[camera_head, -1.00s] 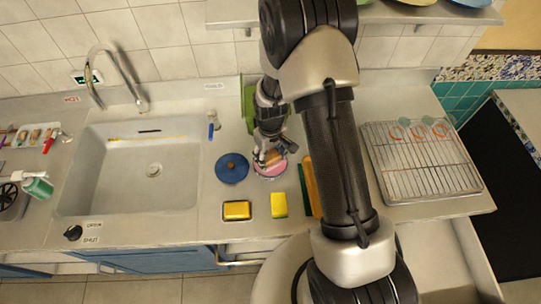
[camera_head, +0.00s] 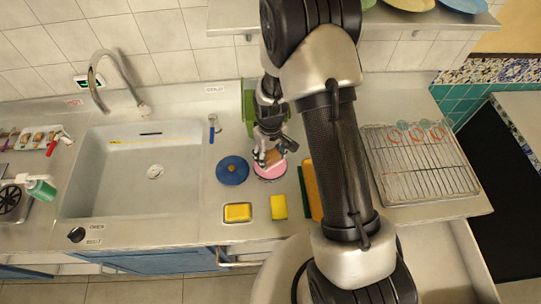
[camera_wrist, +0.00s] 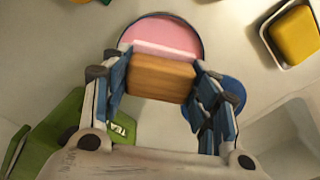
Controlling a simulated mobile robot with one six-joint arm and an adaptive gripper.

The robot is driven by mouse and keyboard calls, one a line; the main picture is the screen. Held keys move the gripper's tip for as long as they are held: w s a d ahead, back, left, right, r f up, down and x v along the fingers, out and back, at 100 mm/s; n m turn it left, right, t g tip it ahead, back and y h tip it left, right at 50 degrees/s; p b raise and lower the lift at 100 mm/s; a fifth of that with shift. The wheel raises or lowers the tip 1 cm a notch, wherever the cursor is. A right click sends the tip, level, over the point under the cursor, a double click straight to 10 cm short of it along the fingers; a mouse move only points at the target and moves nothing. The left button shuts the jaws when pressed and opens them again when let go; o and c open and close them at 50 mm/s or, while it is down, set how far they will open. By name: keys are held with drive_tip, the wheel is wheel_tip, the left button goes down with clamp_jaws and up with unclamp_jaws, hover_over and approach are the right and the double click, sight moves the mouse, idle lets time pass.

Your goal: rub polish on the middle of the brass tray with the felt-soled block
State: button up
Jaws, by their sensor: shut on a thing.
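My gripper (camera_head: 270,157) is shut on a wooden block (camera_wrist: 160,78), its fingers on either side of it. A pale strip along the block's far edge (camera_wrist: 165,49) looks like its felt sole. The block is over the near part of a round, dark-rimmed tin with a pink face (camera_head: 270,170); this pink face also shows beyond the block in the wrist view (camera_wrist: 165,32). I cannot tell whether the block touches the pink surface. I cannot make out the brass tray for certain; my arm hides part of the counter.
A round blue lid (camera_head: 232,170) lies left of the tin. A yellow sponge in a dish (camera_head: 238,212) and a yellow block (camera_head: 279,207) lie in front. A green container (camera_head: 249,105) stands behind. The sink (camera_head: 150,190) is left, a wire rack (camera_head: 420,165) right.

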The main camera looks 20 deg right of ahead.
sight(270, 156)
drive_tip(key=shift+r+p, duration=1.3)
drive_tip(key=shift+r, duration=0.95)
drive_tip(key=shift+s+a+f, duration=0.1)
